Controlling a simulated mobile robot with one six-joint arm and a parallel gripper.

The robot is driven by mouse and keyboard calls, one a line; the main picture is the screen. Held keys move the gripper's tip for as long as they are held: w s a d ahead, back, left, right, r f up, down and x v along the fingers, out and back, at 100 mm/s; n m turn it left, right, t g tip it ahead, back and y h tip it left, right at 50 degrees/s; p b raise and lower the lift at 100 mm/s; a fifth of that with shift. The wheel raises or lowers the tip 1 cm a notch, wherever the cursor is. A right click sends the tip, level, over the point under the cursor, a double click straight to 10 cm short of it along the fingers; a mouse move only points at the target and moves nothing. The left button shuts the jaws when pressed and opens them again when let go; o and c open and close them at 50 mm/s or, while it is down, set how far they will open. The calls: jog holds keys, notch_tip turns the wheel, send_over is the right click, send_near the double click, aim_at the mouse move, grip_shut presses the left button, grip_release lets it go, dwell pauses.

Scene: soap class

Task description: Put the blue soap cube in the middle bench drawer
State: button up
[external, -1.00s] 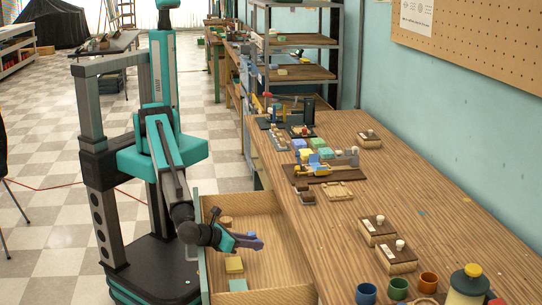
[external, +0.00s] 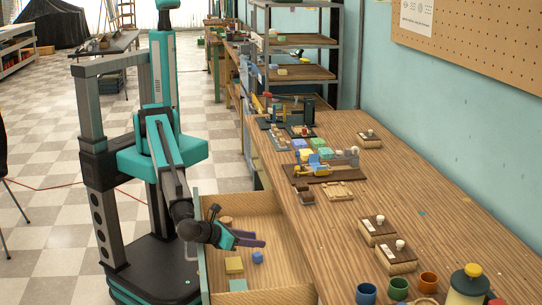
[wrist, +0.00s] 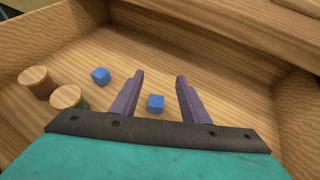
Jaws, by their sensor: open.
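An open wooden drawer (external: 282,228) sticks out from the bench; it also shows in the wrist view (wrist: 230,50). A blue soap cube (external: 257,257) lies on its floor. In the wrist view a blue cube (wrist: 155,103) shows between the fingers, apart from both, and a second blue cube (wrist: 101,75) lies to its left. My gripper (external: 264,240) is open and empty above the drawer floor; its purple fingers (wrist: 160,80) are spread in the wrist view. I cannot tell from these views which bench drawer this is.
The drawer also holds a yellow block (external: 234,265), a teal block (external: 238,285) and round wooden pieces (wrist: 38,82). The benchtop (external: 345,235) carries a board of coloured blocks (external: 325,172), wooden boxes and several cups. The drawer floor right of the fingers is clear.

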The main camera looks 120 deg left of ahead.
notch_tip(320, 180, up, 8)
jog(key=s+d, duration=0.1)
jog(key=d, duration=0.1)
jog(key=shift+d+b, duration=0.25)
jog(key=shift+b, duration=0.1)
dwell(0.7)
jog(key=f, duration=0.2)
jog(key=a+f, duration=0.1)
jog(key=f, duration=0.2)
jog(key=w+a+f+p, duration=0.1)
jog(key=f, duration=0.2)
jog(key=shift+a, duration=0.2)
jog(key=shift+f, duration=0.35)
